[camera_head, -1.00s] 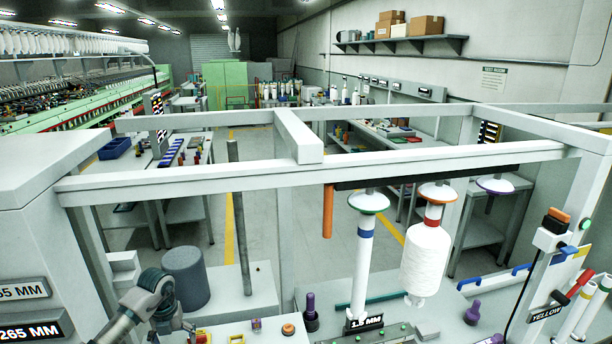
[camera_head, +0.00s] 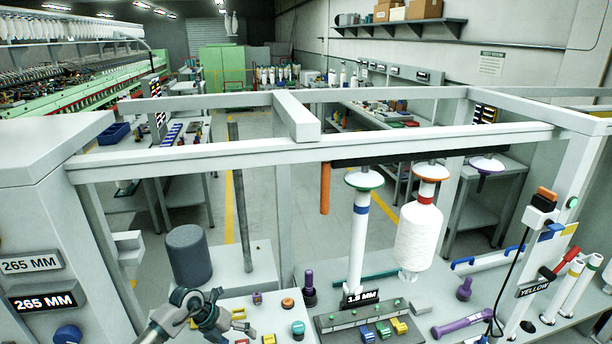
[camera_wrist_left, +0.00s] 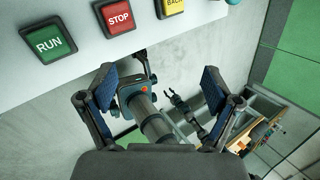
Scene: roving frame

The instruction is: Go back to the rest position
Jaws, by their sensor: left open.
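My left gripper (camera_head: 218,306) is low in the head view, left of centre, above the near worktop (camera_head: 270,318). Its arm comes in from the lower left. In the left wrist view the gripper (camera_wrist_left: 160,88) has its two blue-padded fingers spread wide, with nothing between them. Beyond the fingers, jointed grey arm parts (camera_wrist_left: 150,118) show; I cannot tell which arm they belong to. My right gripper is not seen in the head view.
A white frame beam (camera_head: 300,150) spans the station. A white yarn bobbin (camera_head: 417,238) hangs at right. A dark grey cylinder (camera_head: 188,255) stands behind my gripper. Small coloured parts and a purple-handled tool (camera_head: 462,323) lie on the worktop. The wrist view shows RUN (camera_wrist_left: 48,42) and STOP (camera_wrist_left: 119,17) buttons.

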